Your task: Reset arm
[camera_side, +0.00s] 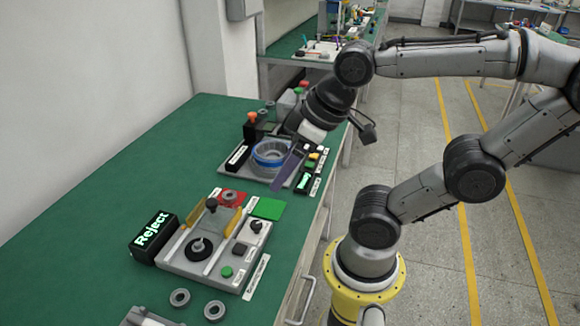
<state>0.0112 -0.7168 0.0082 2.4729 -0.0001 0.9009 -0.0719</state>
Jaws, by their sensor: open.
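My gripper (286,168) hangs from my arm over the far assembly station, its purple fingers pointing down. The fingers stand in front of the right side of a round grey housing with a blue band (268,157). I cannot tell whether the fingers touch the housing or only overlap it in this view. The gripper is open, and I see nothing held in it. The housing sits on the grey far fixture (232,173) on the green table (105,185).
Loose grey rings (214,310) lie near the front edge. A green pad (268,208) lies between the stations. The table's left side is clear.

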